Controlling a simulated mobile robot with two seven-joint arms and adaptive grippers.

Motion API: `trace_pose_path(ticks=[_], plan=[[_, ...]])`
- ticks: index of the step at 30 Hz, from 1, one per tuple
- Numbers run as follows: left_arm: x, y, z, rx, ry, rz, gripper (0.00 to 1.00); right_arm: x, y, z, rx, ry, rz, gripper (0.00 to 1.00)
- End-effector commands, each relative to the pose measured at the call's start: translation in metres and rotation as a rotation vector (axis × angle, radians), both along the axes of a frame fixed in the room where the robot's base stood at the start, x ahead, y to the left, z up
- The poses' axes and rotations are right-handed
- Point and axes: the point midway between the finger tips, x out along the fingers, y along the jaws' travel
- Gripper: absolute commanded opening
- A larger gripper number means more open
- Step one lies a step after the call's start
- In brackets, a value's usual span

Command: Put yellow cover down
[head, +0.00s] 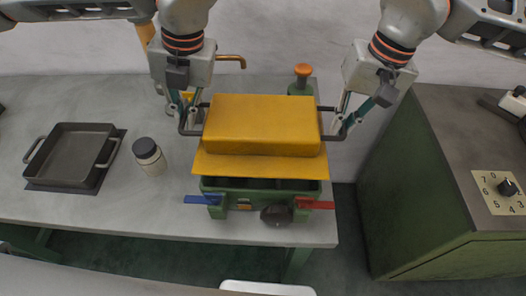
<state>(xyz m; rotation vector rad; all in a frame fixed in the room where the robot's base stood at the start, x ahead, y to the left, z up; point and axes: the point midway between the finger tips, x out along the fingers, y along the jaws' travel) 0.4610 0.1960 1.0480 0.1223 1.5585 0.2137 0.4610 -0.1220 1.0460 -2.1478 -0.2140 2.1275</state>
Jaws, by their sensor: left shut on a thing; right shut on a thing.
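The yellow cover (262,124) is a box-shaped lid with a flared front flap, in the middle of the head view. It sits over a green machine (262,190) on the grey table; I cannot tell whether it rests fully on it. Dark handles stick out from the cover's left and right sides. My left gripper (192,122) is shut on the left handle. My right gripper (337,128) is shut on the right handle. The machine's front shows a blue lever (202,200) at left and a red lever (316,204) at right.
A dark square pan (72,155) and a jar with a dark lid (149,156) stand on the table (110,205) to the left. A green cabinet (420,200) with a numbered dial (507,188) stands to the right. An orange-topped green post (302,78) rises behind the cover.

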Motion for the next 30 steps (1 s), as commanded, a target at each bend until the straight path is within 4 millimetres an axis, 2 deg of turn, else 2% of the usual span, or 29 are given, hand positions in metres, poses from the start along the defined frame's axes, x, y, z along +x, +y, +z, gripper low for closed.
trace_pose_path(ticks=[14,30], plan=[[0.000,0.000,-0.002,0.000,0.000,0.002,0.00,0.000,0.000,-0.002,0.000,-0.001,-0.001,0.00],[0.000,0.000,-0.029,0.000,0.009,0.002,0.00,0.000,0.000,-0.029,0.000,0.008,-0.002,0.00]])
